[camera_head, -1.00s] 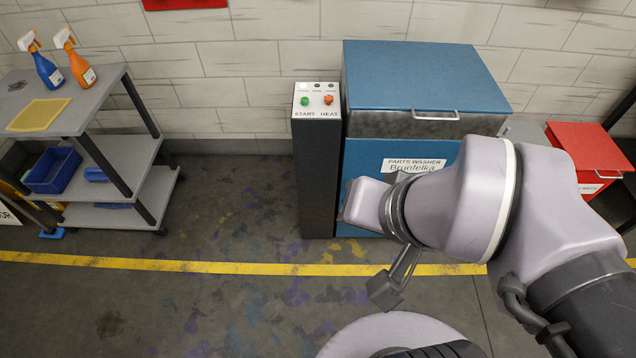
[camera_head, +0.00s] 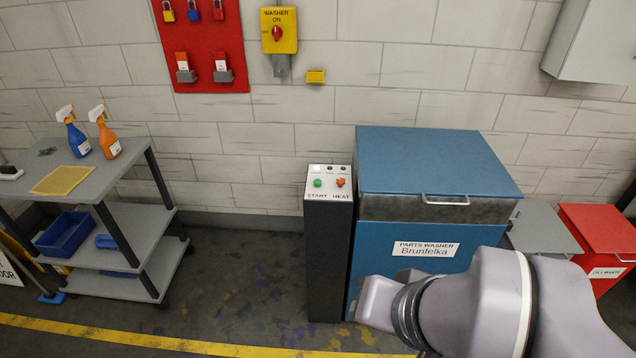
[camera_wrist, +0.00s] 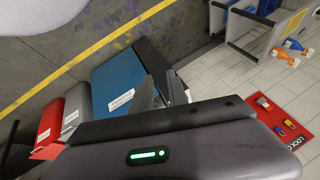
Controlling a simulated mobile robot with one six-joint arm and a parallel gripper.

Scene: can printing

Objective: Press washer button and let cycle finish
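The blue parts washer (camera_head: 430,160), labelled Brunfelka, stands against the wall with its lid down. It also shows in the wrist view (camera_wrist: 118,80). To its left is a dark control post (camera_head: 327,250) with a pale top panel. The panel has a green START button (camera_head: 317,183) and an orange-red HEAT button (camera_head: 340,182). Of the small lamps above them, the left looks white and the others dark. My gripper (camera_wrist: 164,85) shows in the wrist view, its fingers in front of the washer and post. Their spacing is unclear. In the head view my arm hides it.
A yellow WASHER ON switch (camera_head: 278,31) with a red knob is on the wall above. A red lock board (camera_head: 203,45) hangs beside it. A grey shelf cart (camera_head: 120,200) stands at left, a red waste bin (camera_head: 600,235) at right. Floor between cart and post is clear.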

